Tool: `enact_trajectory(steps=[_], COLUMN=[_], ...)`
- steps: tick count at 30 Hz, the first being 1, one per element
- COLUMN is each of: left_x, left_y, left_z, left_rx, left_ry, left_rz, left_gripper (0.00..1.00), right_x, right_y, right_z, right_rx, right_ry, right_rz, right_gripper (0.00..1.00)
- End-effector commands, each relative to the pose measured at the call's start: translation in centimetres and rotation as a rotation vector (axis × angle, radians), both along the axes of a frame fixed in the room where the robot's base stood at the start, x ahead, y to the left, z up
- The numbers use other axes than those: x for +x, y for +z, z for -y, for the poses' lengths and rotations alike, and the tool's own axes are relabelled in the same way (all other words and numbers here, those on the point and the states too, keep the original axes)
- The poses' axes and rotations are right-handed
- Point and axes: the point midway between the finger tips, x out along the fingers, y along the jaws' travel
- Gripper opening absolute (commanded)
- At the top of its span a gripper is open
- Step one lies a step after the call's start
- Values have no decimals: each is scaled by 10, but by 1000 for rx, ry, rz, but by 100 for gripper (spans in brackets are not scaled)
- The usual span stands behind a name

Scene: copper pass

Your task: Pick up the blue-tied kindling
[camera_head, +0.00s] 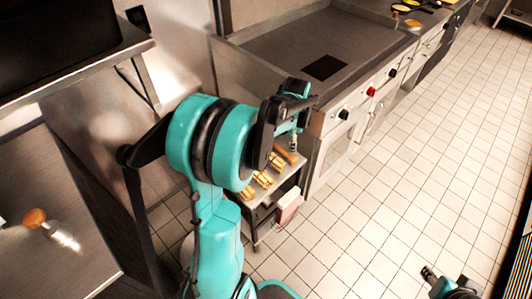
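Several tan kindling bundles (264,179) lie on the top of a small metal cart (285,179) in the middle of the head view. They are small and partly covered by my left arm, and I cannot make out a blue tie on any of them. My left gripper (293,143) hangs over the far end of the cart top, close to the bundles. Its fingers are too small and too hidden to show whether they are open or shut, or whether they touch a bundle. My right gripper (429,274) is low at the bottom right, over the floor, far from the cart.
A steel cooking line with a flat griddle (325,44) and knobs stands behind and right of the cart. A pinkish box (289,207) sits low in the cart. A steel counter (45,190) is at left. The tiled floor (400,190) at right is clear.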

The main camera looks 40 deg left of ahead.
Motion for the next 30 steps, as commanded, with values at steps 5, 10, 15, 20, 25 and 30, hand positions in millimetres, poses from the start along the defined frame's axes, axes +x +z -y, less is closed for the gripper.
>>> enact_trajectory(steps=[5, 10, 15, 20, 25, 30], left_x=[24, 25, 22, 21, 21, 21], left_y=[-64, -118, -148, -169, -185, -209], left_z=[-65, -105, -122, -125, -124, -122], left_rx=[15, 3, -10, -12, -12, -12], left_ry=[-260, -457, -560, -582, -581, -580], left_rz=[-117, -188, -217, -222, -221, -221], left_gripper=[64, 64, 64, 64, 64, 64], right_x=[0, 0, 0, 0, 0, 0], right_y=[11, 17, 19, 12, 5, -11], right_z=[0, 0, 0, 0, 0, 0], right_rx=[0, 0, 0, 0, 0, 0], right_ry=[0, 0, 0, 0, 0, 0], right_rz=[0, 0, 0, 0, 0, 0], right_gripper=[40, 40, 40, 40, 40, 40])
